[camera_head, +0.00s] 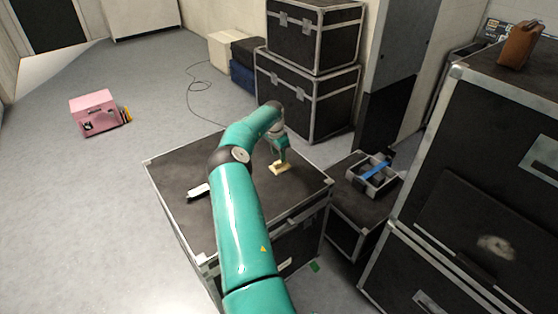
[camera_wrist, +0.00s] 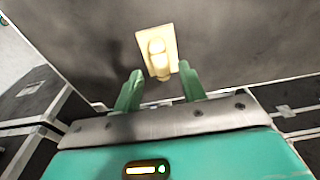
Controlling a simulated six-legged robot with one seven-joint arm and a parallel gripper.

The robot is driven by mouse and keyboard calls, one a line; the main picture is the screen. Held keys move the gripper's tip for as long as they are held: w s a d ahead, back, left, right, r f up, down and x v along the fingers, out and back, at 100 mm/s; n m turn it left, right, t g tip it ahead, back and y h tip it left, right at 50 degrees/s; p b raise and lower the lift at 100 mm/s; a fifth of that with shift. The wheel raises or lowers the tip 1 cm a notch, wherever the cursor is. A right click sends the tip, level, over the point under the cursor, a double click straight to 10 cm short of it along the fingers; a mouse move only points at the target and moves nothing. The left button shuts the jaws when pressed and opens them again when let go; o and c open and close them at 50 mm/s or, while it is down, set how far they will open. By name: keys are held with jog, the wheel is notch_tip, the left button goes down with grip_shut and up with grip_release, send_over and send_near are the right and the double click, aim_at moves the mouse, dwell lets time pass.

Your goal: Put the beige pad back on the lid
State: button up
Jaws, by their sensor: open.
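The beige pad (camera_head: 279,168) lies on the dark lid (camera_head: 180,165) of a metal-edged case, toward the lid's right side. In the wrist view the pad (camera_wrist: 170,38) is a pale rectangle with a rounded raised part, flat on the dark lid surface (camera_wrist: 235,45). My gripper (camera_head: 281,155) is right above the pad in the head view. In the wrist view my gripper (camera_wrist: 160,85) is open, its two green fingers apart, with the near end of the pad between or just beyond their tips. I cannot tell whether the fingers touch the pad.
A small white and dark object (camera_head: 198,191) lies on the lid's left part. A low case (camera_head: 362,200) with a grey item and blue strap stands right of the lid. Tall cases (camera_head: 480,160) stand at right, stacked cases (camera_head: 310,85) behind. A pink box (camera_head: 93,110) sits on open floor at left.

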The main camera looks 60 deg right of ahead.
aim_at(276, 162)
jog(key=w+a+r+n+t, duration=0.1)
jog(key=w+a+r, duration=0.1)
jog(key=r, duration=0.6)
jog(key=w+a+r, duration=0.1)
jog(key=a+r, duration=0.2)
jog(key=r, duration=0.5)
jog(key=w+a+r+n+t+y, duration=0.1)
jog(key=w+a+r+n, duration=0.3)
jog(key=a, duration=0.6)
jog(key=w+a+r+n+t, duration=0.1)
jog(key=a+r+n, duration=0.1)
jog(key=a+r, duration=0.7)
jog(key=w+a+r+n+t+y, duration=0.1)
jog(key=w+a+r+n, duration=0.15)
jog(key=a, duration=0.95)
jog(key=s+a+r+n+t, duration=0.15)
jog(key=s+a+n, duration=0.25)
jog(key=a, duration=0.7)
jog(key=s+a+r+n, duration=0.2)
jog(key=s+a+n, duration=0.1)
jog(key=a, duration=0.7)
jog(key=s+a+f+n, duration=0.3)
jog(key=s+a+n, duration=0.4)
jog(key=s+a, duration=0.3)
jog(key=shift+a+t+h, duration=0.35)
jog(key=shift+a+h, duration=0.05)
jog(key=shift+a, duration=0.15)
jog(key=shift+c, duration=0.5)
